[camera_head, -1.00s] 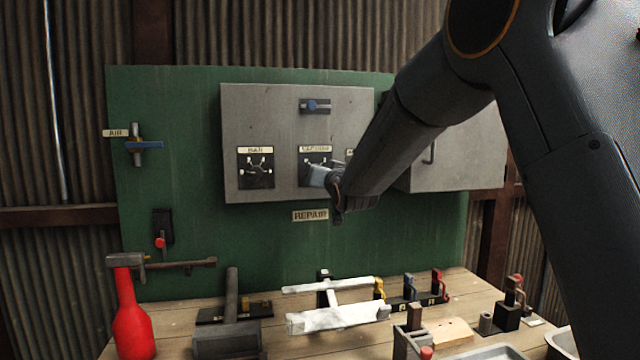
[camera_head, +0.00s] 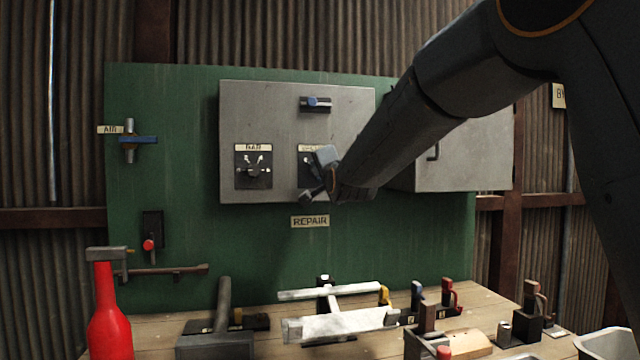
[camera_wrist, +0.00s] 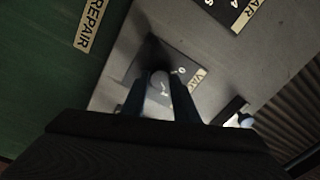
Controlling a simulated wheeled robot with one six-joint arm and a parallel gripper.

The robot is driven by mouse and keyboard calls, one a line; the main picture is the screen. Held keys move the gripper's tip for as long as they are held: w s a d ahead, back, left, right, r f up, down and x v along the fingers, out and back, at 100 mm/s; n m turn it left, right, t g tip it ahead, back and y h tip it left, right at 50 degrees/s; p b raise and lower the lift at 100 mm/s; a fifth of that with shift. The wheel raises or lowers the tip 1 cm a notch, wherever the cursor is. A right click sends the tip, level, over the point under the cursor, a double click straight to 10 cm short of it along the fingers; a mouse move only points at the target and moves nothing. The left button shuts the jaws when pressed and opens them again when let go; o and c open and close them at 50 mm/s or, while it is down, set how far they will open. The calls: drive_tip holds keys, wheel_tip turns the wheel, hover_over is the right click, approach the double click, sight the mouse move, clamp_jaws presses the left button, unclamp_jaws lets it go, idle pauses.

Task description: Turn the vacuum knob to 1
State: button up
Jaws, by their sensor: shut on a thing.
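The vacuum dial plate (camera_head: 304,158) is the right one of two black dials on the grey cabinet, mostly hidden behind my gripper (camera_head: 320,180). In the wrist view its plate (camera_wrist: 185,72) and cream label (camera_wrist: 198,78) look tilted.
The BAR dial (camera_head: 253,167) is left of the vacuum dial. A blue-knobbed switch (camera_head: 316,104) is above it, and the REPAIR label (camera_head: 310,221) below. A second grey cabinet (camera_head: 470,150) stands to the right. The workbench below holds a hammer (camera_head: 222,310), a red bottle (camera_head: 108,310) and clamps.

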drive_tip(key=shift+m+b, duration=1.15)
drive_tip(key=shift+m, duration=0.05)
drive_tip(key=o, duration=1.1)
drive_tip(key=shift+c, duration=0.2)
drive_tip(key=b+v, duration=0.2)
drive_tip(key=v, duration=0.5)
drive_tip(key=shift+s, duration=0.4)
drive_tip(key=shift+r, duration=0.1)
wheel_tip(320, 180, up, 9)
drive_tip(key=s+p, duration=0.2)
drive_tip(key=p, duration=0.7)
drive_tip(key=shift+s, duration=0.3)
